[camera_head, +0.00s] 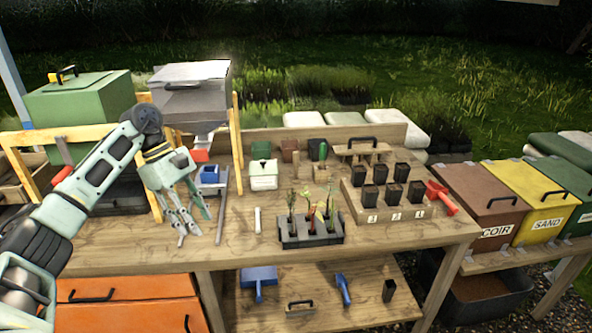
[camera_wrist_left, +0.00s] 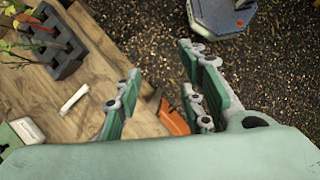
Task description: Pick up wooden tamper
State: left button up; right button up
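A flat wooden block with a dark handle (camera_head: 300,305) lies on the lower shelf and looks like the wooden tamper. A wooden board with a black handle and pegs (camera_head: 363,149) stands at the back of the tabletop; I cannot be sure which is meant. My left gripper (camera_head: 190,232) is open and empty above the left front of the bench, well apart from both. Its spread fingers (camera_wrist_left: 160,92) also show in the left wrist view, with nothing between them; neither wooden piece is recognisable there. My right gripper is not in view.
A black tray with seedlings (camera_head: 310,236) and a white stick (camera_head: 257,219) are on the bench. Black pots stand on a wooden stand (camera_head: 402,211) at right. A blue dustpan (camera_head: 259,280) and a blue-handled tool (camera_head: 343,289) lie on the lower shelf. Orange drawers (camera_head: 130,299) are below left.

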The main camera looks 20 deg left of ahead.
aim_at(296, 179)
jog(key=i, duration=2)
